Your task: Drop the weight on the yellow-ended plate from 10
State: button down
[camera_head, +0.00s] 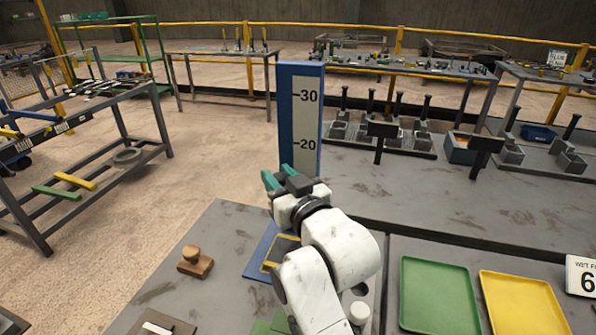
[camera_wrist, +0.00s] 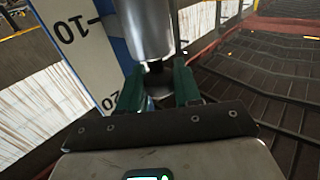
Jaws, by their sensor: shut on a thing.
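My gripper (camera_head: 270,181) is at the front of the blue upright post with the white height scale (camera_head: 306,120), just below its 20 mark. In the wrist view, its green fingers (camera_wrist: 160,82) are shut on the narrow neck of the weight (camera_wrist: 148,25), a shiny metal cylinder. The scale also shows there (camera_wrist: 72,30), with its 10 and part of its 20. My arm hides the weight in the head view. A blue plate with yellow edging (camera_head: 256,262) lies below the gripper, partly behind my arm; I cannot tell whether it is the yellow-ended plate.
A wooden-handled block (camera_head: 195,262) lies on the grey bench left of the post. A green tray (camera_head: 438,295) and a yellow tray (camera_head: 522,303) lie right of my arm. Several dark stands (camera_head: 384,130) fill the bench behind. A rack (camera_head: 70,185) stands at left.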

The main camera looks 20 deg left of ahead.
jog(key=shift+f, duration=0.2)
jog(key=c, duration=0.8)
grip_release()
jog(key=p+v, duration=0.3)
jog(key=v, duration=0.7)
jog(key=shift+s+d, duration=0.3)
